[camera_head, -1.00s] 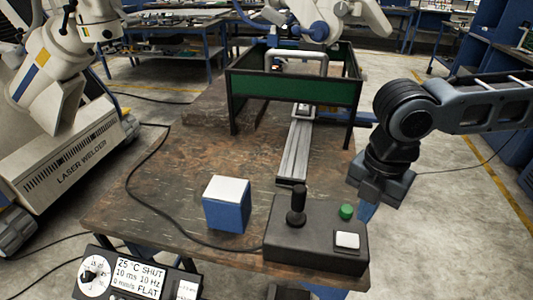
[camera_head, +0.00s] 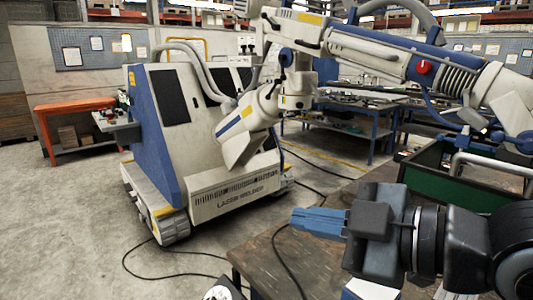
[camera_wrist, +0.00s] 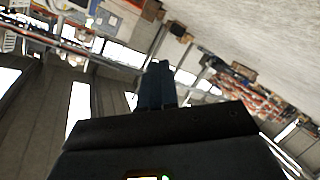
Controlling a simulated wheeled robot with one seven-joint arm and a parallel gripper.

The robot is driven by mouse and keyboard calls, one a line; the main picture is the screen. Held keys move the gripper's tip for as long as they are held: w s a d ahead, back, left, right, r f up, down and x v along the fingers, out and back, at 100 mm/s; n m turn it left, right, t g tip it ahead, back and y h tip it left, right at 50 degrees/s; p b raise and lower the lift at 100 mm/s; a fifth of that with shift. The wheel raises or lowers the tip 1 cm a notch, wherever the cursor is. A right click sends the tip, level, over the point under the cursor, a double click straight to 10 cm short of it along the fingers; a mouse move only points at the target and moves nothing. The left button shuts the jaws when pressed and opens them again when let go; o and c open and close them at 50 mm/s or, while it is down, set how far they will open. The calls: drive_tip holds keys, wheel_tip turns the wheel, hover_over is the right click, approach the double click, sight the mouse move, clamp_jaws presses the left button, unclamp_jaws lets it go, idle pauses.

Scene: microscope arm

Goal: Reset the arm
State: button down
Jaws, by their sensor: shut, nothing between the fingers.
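The white and blue jointed arm (camera_head: 375,52) reaches in from the upper right in the head view. Its red knob (camera_head: 424,67) shows on its side. Its white head (camera_head: 245,132) hangs at its left end, tilted, in front of the laser welder. My gripper (camera_head: 296,218) is in the foreground right, over the brown table, with its blue fingers together and pointing left. It is apart from the white arm and holds nothing. The wrist view shows the closed fingers (camera_wrist: 160,72) against a tilted, distant room.
The laser welder (camera_head: 235,190) stands on the floor beyond the table. The brown table (camera_head: 300,262) carries a green-sided frame (camera_head: 465,190) at right. A white-topped block (camera_head: 370,289) is partly hidden below my gripper. Cables lie on open floor at left. Workbenches stand behind.

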wheel_tip(320, 180, up, 7)
drive_tip(key=a+m+t+y, duration=0.2)
drive_tip(key=m+t, duration=0.3)
drive_tip(key=m, duration=0.1)
drive_tip(key=s+d+f+m+t+h, duration=0.2)
drive_tip(key=s+d+f+m+h, duration=0.2)
drive_tip(key=s+f+m+h, duration=0.5)
drive_tip(key=s+d+f+m+t+h, duration=0.2)
drive_tip(key=s+d+f+m+h, duration=0.4)
drive_tip(key=f, duration=0.5)
drive_tip(key=s+d+f+n+g, duration=0.1)
drive_tip(key=s+d+f+g, duration=0.1)
drive_tip(key=s, duration=0.7)
drive_tip(key=s+d+f+n+g+y, duration=0.1)
drive_tip(key=s+d+f, duration=0.3)
drive_tip(key=s, duration=0.6)
drive_tip(key=shift+d+f+n+g, duration=0.2)
drive_tip(key=shift+f+n+g, duration=0.3)
